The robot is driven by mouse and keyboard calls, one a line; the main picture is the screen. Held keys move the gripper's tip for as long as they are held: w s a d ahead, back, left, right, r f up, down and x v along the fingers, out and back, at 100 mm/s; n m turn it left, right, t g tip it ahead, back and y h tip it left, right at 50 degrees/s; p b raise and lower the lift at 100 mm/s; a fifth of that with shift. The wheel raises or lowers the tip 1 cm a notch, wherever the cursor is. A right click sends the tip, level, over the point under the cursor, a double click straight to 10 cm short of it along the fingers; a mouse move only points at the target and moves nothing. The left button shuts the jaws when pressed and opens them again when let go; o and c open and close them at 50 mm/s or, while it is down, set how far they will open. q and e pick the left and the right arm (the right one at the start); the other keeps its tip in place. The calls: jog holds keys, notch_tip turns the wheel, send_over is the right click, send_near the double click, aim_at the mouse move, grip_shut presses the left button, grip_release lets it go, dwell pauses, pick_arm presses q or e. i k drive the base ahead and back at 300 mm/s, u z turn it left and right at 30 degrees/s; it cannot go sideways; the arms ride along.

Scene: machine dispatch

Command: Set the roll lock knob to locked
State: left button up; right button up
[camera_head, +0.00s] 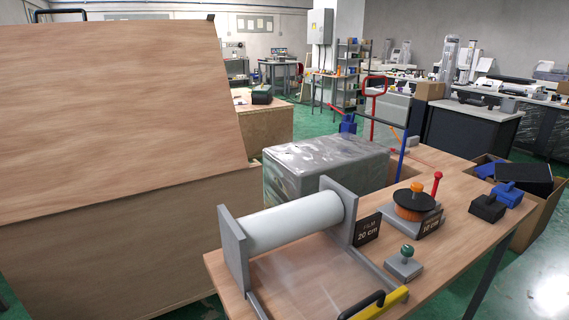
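A white film roll (296,222) lies between two grey end plates on the wooden table, with clear film drawn toward the front. To its right, a knob with a green top (407,250) stands on a small grey block (403,266). An orange knob (417,187) sits on top of a black and orange strap spool (411,204), with a red-tipped lever (436,181) beside it. No label shows which is the roll lock knob, and no locked marking is readable. Neither of my grippers is in view.
A yellow bar (383,304) with a black handle (362,305) lies at the table's front. A "FILM 20 cm" sign (367,229) stands beside the roll. Black and blue tools (487,208) are at the right edge. A large wooden crate (110,240) fills the left.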

aim_at(407, 251)
jog(key=k, duration=1.15)
jog(key=i, duration=0.55)
jog(key=z, duration=0.6)
